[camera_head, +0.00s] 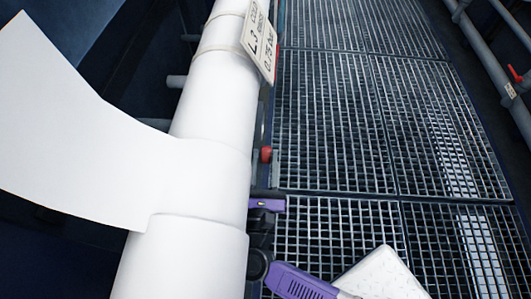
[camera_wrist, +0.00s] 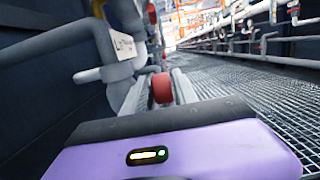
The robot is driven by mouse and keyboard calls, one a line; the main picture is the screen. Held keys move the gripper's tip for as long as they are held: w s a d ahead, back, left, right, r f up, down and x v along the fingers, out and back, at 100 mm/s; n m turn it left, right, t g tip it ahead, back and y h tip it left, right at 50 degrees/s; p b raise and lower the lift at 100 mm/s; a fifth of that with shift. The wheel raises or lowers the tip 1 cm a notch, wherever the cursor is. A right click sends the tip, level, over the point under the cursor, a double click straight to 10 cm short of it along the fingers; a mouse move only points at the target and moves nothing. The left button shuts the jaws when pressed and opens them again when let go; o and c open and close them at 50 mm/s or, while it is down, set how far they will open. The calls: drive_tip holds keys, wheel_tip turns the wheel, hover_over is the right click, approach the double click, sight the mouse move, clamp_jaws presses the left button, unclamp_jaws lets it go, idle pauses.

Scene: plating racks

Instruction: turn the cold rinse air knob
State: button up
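A small red knob (camera_head: 266,154) shows beside the big white pipe in the head view. It also shows near the middle of the wrist view (camera_wrist: 162,88). My gripper (camera_head: 265,165) has a purple body and two grey fingers reaching up to the knob, one on each side. In the wrist view the fingers (camera_wrist: 160,95) stand apart with the knob between them. I cannot tell whether either finger touches it. A white label plate (camera_head: 259,40) with dark lettering sits on the pipe above; its words are too small to read surely. The knob's mounting is hidden.
The thick white pipe (camera_head: 208,110) runs close along the left of my gripper. More pipes (camera_head: 490,65) line the far right edge. Another red knob (camera_wrist: 152,12) shows farther up in the wrist view.

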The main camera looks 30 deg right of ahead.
drive_tip(key=v, duration=0.6)
drive_tip(key=shift+p, duration=0.3)
drive_tip(key=shift+s, duration=0.1)
drive_tip(key=g+y+p, duration=0.3)
drive_tip(key=g+p, duration=0.2)
drive_tip(key=p, duration=1.3)
approach(266, 150)
drive_tip(key=w+d, duration=0.2)
drive_tip(key=shift+s+a+f+y+p, duration=0.2)
drive_tip(key=shift+f+y+p, duration=0.15)
drive_tip(key=shift+p, duration=0.35)
drive_tip(key=shift+b+x, duration=0.55)
drive_tip(key=shift+x, duration=3.35)
drive_tip(key=shift+s+f, duration=0.1)
drive_tip(key=shift+f, duration=0.05)
